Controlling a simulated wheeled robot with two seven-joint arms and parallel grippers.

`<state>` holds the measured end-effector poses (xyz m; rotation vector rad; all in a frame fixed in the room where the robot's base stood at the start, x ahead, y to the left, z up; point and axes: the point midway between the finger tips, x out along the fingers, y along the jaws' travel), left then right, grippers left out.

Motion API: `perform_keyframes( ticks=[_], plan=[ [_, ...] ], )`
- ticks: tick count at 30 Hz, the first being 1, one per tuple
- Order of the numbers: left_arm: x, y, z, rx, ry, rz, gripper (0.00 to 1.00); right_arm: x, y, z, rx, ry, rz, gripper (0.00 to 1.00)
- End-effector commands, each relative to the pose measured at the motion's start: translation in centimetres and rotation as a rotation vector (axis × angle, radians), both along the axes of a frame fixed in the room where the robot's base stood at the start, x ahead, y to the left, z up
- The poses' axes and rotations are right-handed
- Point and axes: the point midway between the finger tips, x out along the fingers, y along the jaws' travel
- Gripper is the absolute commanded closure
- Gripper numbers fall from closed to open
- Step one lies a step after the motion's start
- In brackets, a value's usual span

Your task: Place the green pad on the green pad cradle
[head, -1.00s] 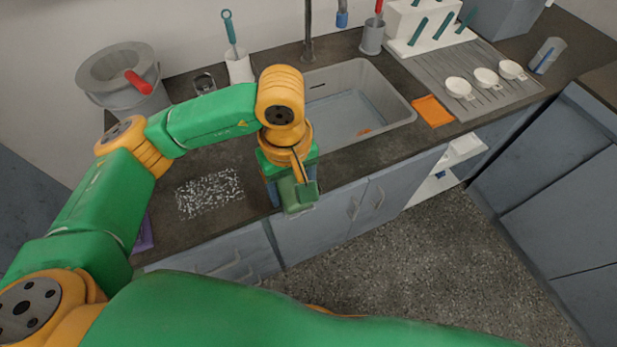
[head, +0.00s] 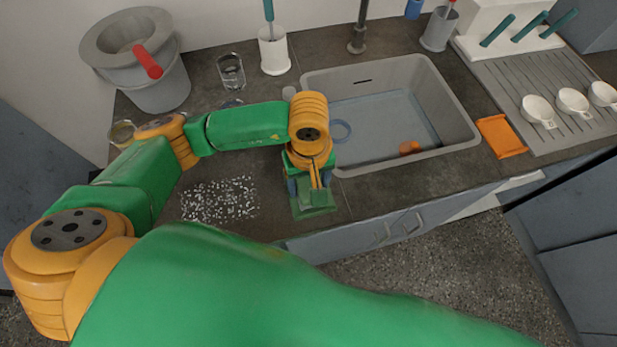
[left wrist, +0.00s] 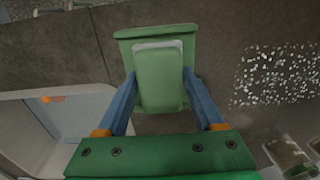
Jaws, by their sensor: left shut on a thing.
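My left gripper (head: 309,187) points down over the counter, just left of the sink's near corner. It is shut on the green pad (left wrist: 160,85), which sits between the blue fingers in the left wrist view. A wider green piece with a raised edge, apparently the green pad cradle (left wrist: 126,50), shows directly behind the pad. In the head view the cradle (head: 325,203) is below the gripper near the counter's front edge, partly covered by it. I cannot tell whether pad and cradle touch. My right gripper is not in view.
The sink (head: 455,120) lies to the right, with an orange item (head: 410,147) inside. White specks (head: 220,200) cover the counter to the left. A grey bucket (head: 155,92), a glass (head: 231,72) and a brush holder (head: 274,55) stand behind. An orange pad (head: 500,136) lies right of the sink.

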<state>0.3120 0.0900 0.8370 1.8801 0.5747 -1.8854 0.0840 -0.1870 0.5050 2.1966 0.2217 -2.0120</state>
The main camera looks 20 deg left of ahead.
Motion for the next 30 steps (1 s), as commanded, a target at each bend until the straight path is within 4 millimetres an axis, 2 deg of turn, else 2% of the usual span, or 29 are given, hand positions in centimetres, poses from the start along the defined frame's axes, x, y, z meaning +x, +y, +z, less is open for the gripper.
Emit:
perform_keyframes(
  ticks=[10,11,13,14,24,27,30],
  plan=[
    [0.0,0.0,-0.3,-0.001,-0.001,0.000,0.92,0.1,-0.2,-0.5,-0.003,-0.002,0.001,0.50],
    [0.0,0.0,-0.1,-0.001,-0.001,0.000,0.23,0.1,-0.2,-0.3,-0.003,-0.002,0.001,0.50],
    [0.0,0.0,-0.1,-0.001,-0.001,0.000,0.04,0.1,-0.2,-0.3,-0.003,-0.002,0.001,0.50],
    [0.0,0.0,-0.1,-0.001,-0.001,0.000,0.01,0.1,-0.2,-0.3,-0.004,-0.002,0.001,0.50],
    [0.0,0.0,0.0,-0.001,-0.001,0.001,0.01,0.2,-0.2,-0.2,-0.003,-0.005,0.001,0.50],
    [0.0,0.0,0.7,-0.001,-0.001,0.001,0.01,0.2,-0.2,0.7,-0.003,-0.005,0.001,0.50],
    [0.2,-0.1,2.1,-0.003,-0.006,0.000,0.01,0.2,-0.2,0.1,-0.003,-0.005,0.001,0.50]
  ],
)
